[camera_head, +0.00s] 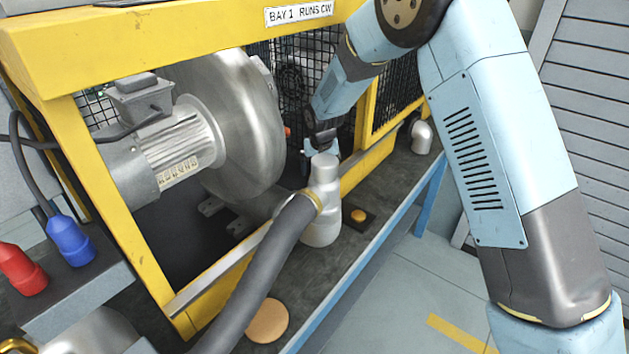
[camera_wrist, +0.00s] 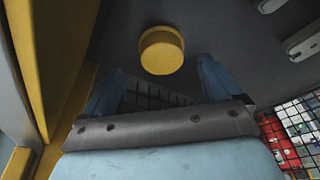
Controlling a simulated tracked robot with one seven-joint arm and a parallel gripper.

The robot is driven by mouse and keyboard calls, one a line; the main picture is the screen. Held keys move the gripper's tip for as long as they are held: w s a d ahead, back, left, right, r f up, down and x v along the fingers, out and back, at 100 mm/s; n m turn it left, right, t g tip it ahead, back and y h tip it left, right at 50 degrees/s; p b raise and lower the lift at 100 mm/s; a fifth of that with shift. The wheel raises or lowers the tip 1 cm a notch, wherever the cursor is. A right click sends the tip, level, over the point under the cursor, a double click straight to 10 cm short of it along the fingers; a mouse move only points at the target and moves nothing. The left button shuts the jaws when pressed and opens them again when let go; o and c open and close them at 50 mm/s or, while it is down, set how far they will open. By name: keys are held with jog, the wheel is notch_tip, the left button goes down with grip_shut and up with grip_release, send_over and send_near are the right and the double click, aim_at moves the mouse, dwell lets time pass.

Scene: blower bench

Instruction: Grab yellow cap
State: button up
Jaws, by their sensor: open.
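The yellow cap (camera_wrist: 161,50) is a short round cylinder on a dark surface at the upper middle of the wrist view. My gripper (camera_wrist: 161,80) is open and empty, with a blue finger at each side. The cap shows past the fingertips, roughly centred between them and apart from both. In the head view my gripper (camera_head: 322,145) reaches down by the yellow frame, its tips partly hidden behind a silver fitting. I cannot clearly pick out the cap there. A small yellow-orange disc (camera_head: 358,215) sits on a dark base on the bench ledge; I cannot tell if it is the same thing.
A yellow frame (camera_head: 110,215) with black mesh surrounds the silver blower (camera_head: 240,130). A silver fitting (camera_head: 322,205) with a grey hose (camera_head: 265,265) stands close to my gripper. A tan disc (camera_head: 268,320) lies on the ledge. Silver brackets (camera_wrist: 305,42) show at right.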

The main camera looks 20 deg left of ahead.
jog(key=x, duration=0.4)
jog(key=shift+w+a+f, duration=0.15)
jog(key=shift+w+f, duration=0.05)
jog(key=shift+w, duration=0.1)
jog(key=c, duration=1.1)
